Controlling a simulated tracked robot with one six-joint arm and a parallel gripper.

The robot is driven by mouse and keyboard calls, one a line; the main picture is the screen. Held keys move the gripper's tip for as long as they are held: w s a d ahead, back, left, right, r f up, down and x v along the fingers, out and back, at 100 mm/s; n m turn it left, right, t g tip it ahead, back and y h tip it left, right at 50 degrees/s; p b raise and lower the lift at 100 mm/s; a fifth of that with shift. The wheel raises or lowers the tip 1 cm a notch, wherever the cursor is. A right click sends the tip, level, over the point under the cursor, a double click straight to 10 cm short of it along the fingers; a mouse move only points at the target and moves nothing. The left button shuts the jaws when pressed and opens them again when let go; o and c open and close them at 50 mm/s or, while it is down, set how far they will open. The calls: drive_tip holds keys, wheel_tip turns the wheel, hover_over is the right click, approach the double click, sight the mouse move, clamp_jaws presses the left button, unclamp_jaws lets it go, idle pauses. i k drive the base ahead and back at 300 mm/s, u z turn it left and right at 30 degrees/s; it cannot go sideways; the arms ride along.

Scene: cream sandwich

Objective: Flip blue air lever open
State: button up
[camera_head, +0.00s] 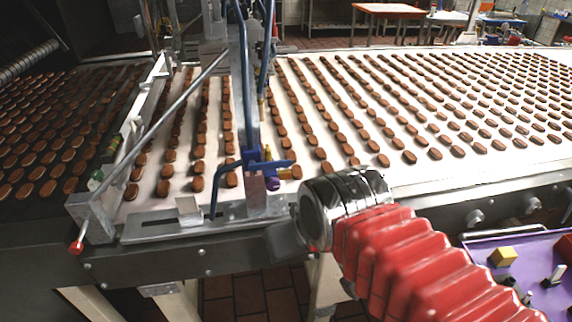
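The blue air lever (275,164) is a small blue handle at the front edge of the white conveyor. It sits low on the blue upright, beside blue hoses, and its arm appears to point right, roughly level. My arm comes in from the lower right with a red ribbed sleeve and a shiny metal wrist. A dark grey part at its end, which looks like my gripper (284,242), is below and slightly right of the lever, apart from it in the picture. Its fingers are not clear, so I cannot tell whether it is open. I see nothing held.
The white conveyor (440,172) carries many rows of brown biscuits. A slanted metal rod with a red knob (76,247) stands left of the lever. A purple tray (483,250) with small blocks is at the lower right. An orange table (395,11) is far back.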

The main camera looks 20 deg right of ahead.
sight(252, 166)
drive_tip(key=z, duration=0.95)
drive_tip(key=k, duration=0.55)
drive_tip(key=u, duration=0.65)
drive_tip(key=i, duration=0.95)
drive_tip(key=z, duration=0.55)
